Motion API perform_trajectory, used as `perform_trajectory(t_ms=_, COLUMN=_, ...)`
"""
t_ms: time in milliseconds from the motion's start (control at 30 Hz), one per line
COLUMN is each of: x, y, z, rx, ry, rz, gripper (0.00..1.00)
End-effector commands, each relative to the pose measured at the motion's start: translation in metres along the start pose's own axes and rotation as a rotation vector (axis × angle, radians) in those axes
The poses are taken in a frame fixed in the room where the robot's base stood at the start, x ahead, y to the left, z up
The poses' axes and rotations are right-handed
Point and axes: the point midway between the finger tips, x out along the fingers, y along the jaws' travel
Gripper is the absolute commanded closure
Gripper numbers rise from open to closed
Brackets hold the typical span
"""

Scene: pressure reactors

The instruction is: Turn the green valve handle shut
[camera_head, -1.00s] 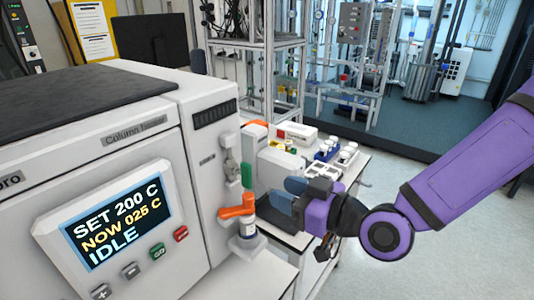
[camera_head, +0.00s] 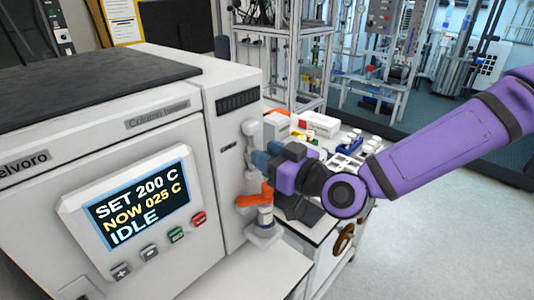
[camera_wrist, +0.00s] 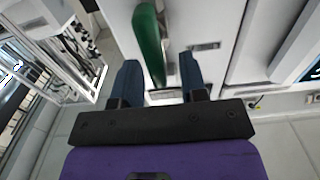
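The green valve handle (camera_wrist: 150,45) shows in the wrist view as a long, rounded green bar. Its lower end lies between the two blue fingers of my gripper (camera_wrist: 158,65), with visible space on both sides. My gripper is open around it and does not look clamped on it. In the head view my gripper (camera_head: 262,160) is at the right face of the white oven cabinet, below a grey fitting. There it hides the green handle.
An orange handle (camera_head: 255,198) on a small valve sits just below my gripper. The white cabinet (camera_head: 160,110) has a display reading IDLE. Behind are a bench with white boxes (camera_head: 310,123) and a metal rack (camera_head: 300,60). Open floor (camera_head: 430,240) lies to the right.

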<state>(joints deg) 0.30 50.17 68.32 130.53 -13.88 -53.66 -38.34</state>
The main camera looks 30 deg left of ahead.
Motion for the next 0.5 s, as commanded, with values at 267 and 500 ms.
perform_trajectory(t_ms=267, x=0.0044, y=0.0002, z=0.0001, rx=0.000, ry=0.000, rz=0.000, gripper=0.61)
perform_trajectory(t_ms=500, x=0.0042, y=0.0002, z=0.0000, rx=0.000, ry=0.000, rz=0.000, gripper=0.97)
